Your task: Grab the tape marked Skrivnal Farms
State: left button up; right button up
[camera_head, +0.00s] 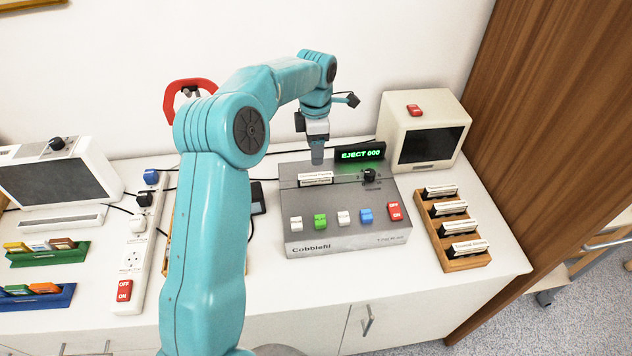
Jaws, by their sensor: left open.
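My left gripper (317,158) points down just above and behind this tape. It is open; I cannot tell if it touches anything. A wooden rack (454,265) right of the deck holds several tapes with white labels, including a front tape (467,247); I cannot read their names surely. My right gripper is not in view.
A beige monitor (430,130) stands behind the rack. A power strip (138,245) and coloured tape trays lie left. A wooden panel (545,130) bounds the right side.

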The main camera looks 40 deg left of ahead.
pick_arm(q)
send_over(316, 175)
jog(key=f, duration=0.4)
jog(key=shift+s+d+f, duration=0.2)
jog(key=shift+s+f, duration=0.15)
jog(key=shift+w+f+p, duration=0.1)
jog(key=shift+f+p, duration=0.25)
jog(key=f, duration=0.3)
jog(key=f+p, duration=0.1)
jog(key=shift+w+a+f, duration=0.2)
jog(key=shift+w+a, duration=0.05)
jog(key=shift+a, duration=0.05)
jog(key=shift+d, duration=0.1)
grip_shut()
